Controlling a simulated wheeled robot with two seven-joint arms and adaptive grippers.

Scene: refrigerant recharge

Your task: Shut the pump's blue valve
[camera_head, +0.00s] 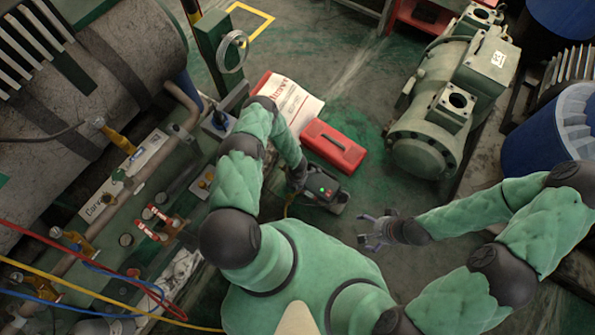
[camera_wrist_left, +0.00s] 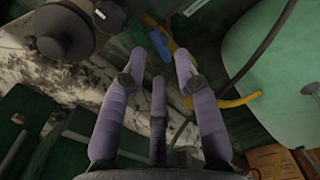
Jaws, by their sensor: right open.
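A small dark device with red and green lights (camera_head: 325,188), which looks like the pump, stands on the floor beside the end of my left arm. My left gripper (camera_head: 297,178) is small and partly hidden there. In the left wrist view the left gripper (camera_wrist_left: 158,68) has its purple-grey fingers spread, with nothing clearly held between them. A small blue part (camera_wrist_left: 160,44), possibly the blue valve, shows beyond the fingertips, close to yellow parts. Whether a finger touches it I cannot tell. My right gripper (camera_head: 373,232) is open and empty, low at right of the device.
A red case (camera_head: 333,147) and a paper sheet (camera_head: 290,102) lie behind the device. A green compressor (camera_head: 445,105) stands at right. A machine with red, yellow and blue hoses (camera_head: 100,265) fills the left. A yellow hose (camera_wrist_left: 238,101) passes right of my left fingers.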

